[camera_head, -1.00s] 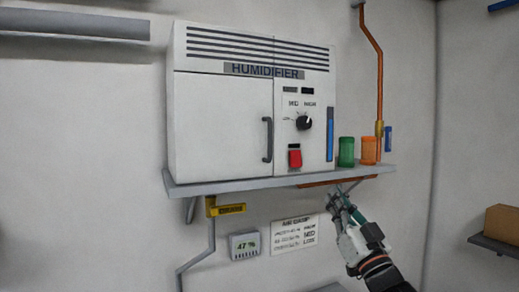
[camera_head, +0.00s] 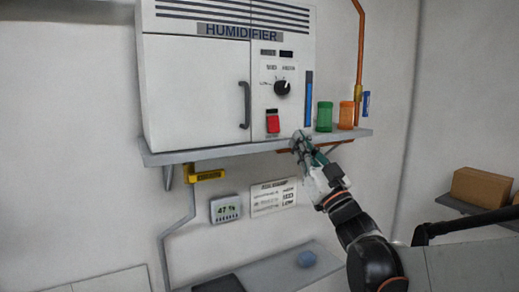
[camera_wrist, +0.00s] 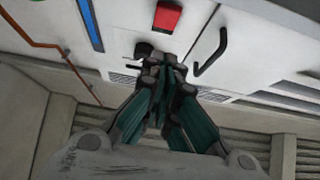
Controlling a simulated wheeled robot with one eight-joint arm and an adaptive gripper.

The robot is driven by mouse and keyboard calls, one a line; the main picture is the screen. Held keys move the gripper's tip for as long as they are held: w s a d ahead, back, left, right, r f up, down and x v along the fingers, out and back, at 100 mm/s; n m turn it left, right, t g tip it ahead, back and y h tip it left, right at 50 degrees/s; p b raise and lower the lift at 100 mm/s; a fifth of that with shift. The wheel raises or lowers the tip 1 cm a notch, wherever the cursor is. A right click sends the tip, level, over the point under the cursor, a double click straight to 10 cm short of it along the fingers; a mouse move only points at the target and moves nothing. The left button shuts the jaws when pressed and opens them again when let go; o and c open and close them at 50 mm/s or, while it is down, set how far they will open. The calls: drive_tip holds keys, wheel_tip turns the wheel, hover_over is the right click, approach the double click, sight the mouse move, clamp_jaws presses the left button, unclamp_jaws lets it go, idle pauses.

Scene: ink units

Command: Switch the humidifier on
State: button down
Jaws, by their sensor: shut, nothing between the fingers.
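The white humidifier (camera_head: 195,90) sits on a grey wall shelf. Its front has a red switch (camera_head: 273,122) low on the control panel, a black round knob (camera_head: 282,88) above it and a dark door handle (camera_head: 245,105) to the left. My gripper (camera_head: 299,138) is shut and empty, at the shelf's front edge, below and right of the red switch in the head view. In the wrist view the gripper (camera_wrist: 165,70) points toward the panel, with the red switch (camera_wrist: 167,17) beyond its tips. I cannot tell whether the fingertips touch anything.
A green jar (camera_head: 324,117) and an orange jar (camera_head: 346,115) stand on the shelf (camera_head: 215,151) right of the humidifier. A copper pipe (camera_head: 360,50) runs down the wall. A humidity display (camera_head: 225,208) and a chart (camera_head: 273,197) hang below. A box (camera_head: 482,187) stands at right.

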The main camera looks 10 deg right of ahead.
sight(273, 117)
drive_tip(key=w, duration=0.2)
drive_tip(key=w+a+r+p, duration=0.1)
drive_tip(key=w, duration=0.2)
drive_tip(key=w+a+r, duration=0.1)
drive_tip(key=w, duration=0.1)
drive_tip(key=shift+w+a, duration=0.15)
